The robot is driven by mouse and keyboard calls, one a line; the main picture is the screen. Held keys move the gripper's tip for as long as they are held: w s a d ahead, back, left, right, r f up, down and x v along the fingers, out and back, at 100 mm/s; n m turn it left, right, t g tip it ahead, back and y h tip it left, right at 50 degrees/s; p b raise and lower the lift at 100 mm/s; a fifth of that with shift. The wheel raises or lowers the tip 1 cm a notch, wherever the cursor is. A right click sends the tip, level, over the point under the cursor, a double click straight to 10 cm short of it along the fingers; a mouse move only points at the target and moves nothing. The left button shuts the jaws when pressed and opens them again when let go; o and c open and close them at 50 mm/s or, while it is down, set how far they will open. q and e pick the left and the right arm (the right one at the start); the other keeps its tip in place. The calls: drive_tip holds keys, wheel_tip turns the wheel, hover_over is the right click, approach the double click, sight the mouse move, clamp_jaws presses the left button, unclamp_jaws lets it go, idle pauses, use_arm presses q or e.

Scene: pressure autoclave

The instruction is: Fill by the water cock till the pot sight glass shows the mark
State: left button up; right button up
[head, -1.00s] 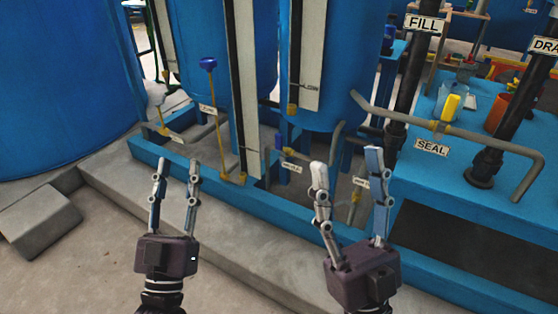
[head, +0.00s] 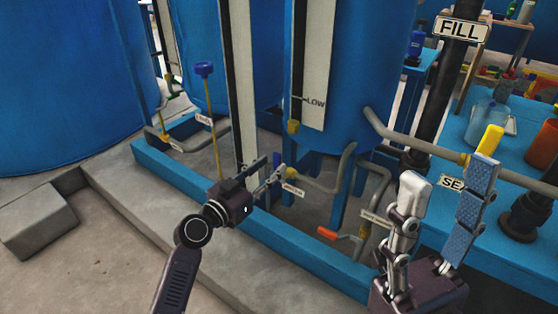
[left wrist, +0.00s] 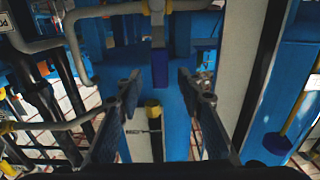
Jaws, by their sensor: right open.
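A blue cock handle (left wrist: 160,68) on a grey pipe shows in the left wrist view, between and beyond the fingertips of my left gripper (left wrist: 160,82). The fingers are open and apart from it. The blue pot (head: 345,70) carries a pale sight glass board (head: 313,70) with a LOW mark; the water level is not clear. My right gripper (head: 447,180) is open and empty at the right.
An orange handle (head: 327,233) sits low on another pipe. A tall pale board (head: 237,85) and a blue-knobbed rod (head: 205,69) stand left. A blue kerb (head: 180,177) edges the pipework.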

sight(276, 162)
use_arm(q)
drive_tip(key=shift+b+x, duration=0.35)
drive_tip(key=shift+x, duration=1.75)
drive_tip(key=shift+c, duration=0.7)
clamp_jaws()
drive_tip(key=shift+f, duration=0.1)
